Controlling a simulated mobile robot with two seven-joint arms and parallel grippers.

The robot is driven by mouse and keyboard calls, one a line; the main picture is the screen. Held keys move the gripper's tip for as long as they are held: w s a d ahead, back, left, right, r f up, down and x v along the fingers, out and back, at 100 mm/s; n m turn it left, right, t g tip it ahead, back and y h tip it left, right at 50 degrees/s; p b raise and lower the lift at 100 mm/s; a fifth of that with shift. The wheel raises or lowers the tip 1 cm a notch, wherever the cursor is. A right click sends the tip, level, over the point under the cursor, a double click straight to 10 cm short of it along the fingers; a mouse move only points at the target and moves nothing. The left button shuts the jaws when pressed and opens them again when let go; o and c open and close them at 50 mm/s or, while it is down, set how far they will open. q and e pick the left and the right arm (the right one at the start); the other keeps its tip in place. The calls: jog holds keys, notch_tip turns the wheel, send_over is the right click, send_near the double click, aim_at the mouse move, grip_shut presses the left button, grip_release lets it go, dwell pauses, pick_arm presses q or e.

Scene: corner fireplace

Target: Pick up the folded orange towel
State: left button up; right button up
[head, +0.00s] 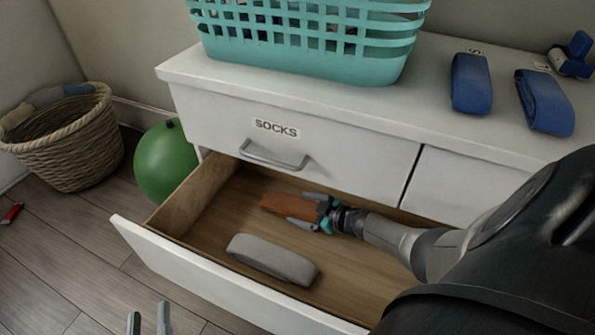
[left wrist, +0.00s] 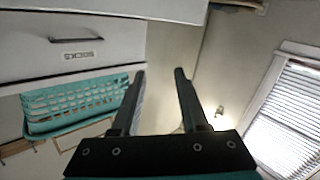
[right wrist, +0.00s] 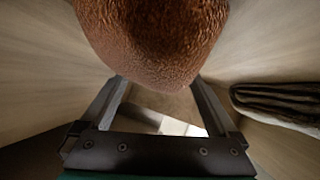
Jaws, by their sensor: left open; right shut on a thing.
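The folded orange towel (head: 283,206) is in the open drawer (head: 213,260), near its back left. My right gripper (head: 300,208) reaches into the drawer from the right and is shut on the towel. In the right wrist view the towel (right wrist: 150,40) fills the top middle between my fingers (right wrist: 155,95). I cannot tell whether it is clear of the drawer floor. My left gripper (head: 149,322) is open and empty at the bottom edge of the head view, outside the drawer front. Its spread fingers show in the left wrist view (left wrist: 160,85).
A folded grey towel (head: 272,259) lies in the drawer near its front wall. A teal basket (head: 365,65) and folded blue towels (head: 470,84) stand on the dresser top. A green ball (head: 165,160) and wicker basket (head: 70,150) are on the floor left of the drawer.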

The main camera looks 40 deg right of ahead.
jog(key=shift+c, duration=1.4)
